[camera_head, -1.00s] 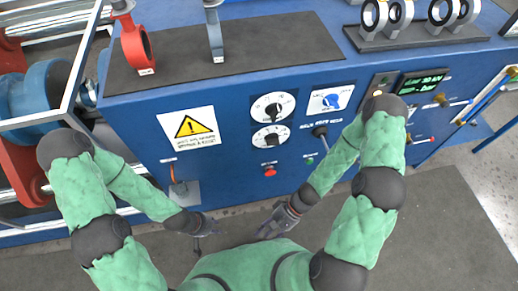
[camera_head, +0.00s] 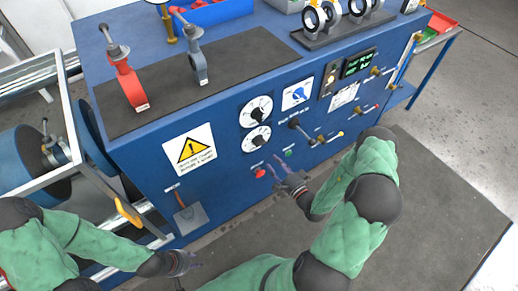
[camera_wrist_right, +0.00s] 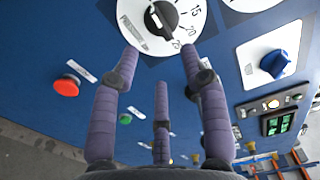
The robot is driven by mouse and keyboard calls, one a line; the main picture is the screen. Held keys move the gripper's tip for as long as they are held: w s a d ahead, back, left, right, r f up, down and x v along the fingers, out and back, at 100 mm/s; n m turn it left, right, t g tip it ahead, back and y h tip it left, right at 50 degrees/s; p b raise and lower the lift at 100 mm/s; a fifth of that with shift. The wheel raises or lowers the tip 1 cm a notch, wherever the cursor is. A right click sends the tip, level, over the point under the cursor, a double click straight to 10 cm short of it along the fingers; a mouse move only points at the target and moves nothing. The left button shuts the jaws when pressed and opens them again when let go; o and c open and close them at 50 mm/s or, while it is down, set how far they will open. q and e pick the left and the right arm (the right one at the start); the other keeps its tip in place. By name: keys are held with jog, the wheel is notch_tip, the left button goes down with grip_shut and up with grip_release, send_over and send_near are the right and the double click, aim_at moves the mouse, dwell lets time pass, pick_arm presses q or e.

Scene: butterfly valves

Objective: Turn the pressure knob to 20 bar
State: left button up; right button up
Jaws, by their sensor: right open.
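The pressure knob (camera_wrist_right: 162,18) is a black knob on a white dial marked PRESSURE, with 15, 20 and 25 showing, at the top of the right wrist view. Its pointer is hard to read. In the head view it seems to be the lower white dial (camera_head: 256,138) of two on the blue panel. My right gripper (camera_head: 278,168) is open and empty in front of the panel, below the dials. In the right wrist view its spread fingers (camera_wrist_right: 160,58) point at the knob, apparently without gripping it. My left gripper (camera_head: 188,262) is low at the panel's left; its fingers are unclear.
A red button (camera_wrist_right: 66,86) and a green button (camera_wrist_right: 125,118) are below the dial. A blue knob (camera_head: 297,94) and a lit display (camera_head: 359,63) are to the right. Levers stick out of the panel's right side. The grey floor mat (camera_head: 440,200) is clear at right.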

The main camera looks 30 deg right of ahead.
aim_at(259, 143)
jog(key=w+b, duration=0.2)
jog(key=w, duration=0.8)
jog(key=shift+w+a, duration=0.2)
jog(key=shift+a, duration=0.25)
grip_shut()
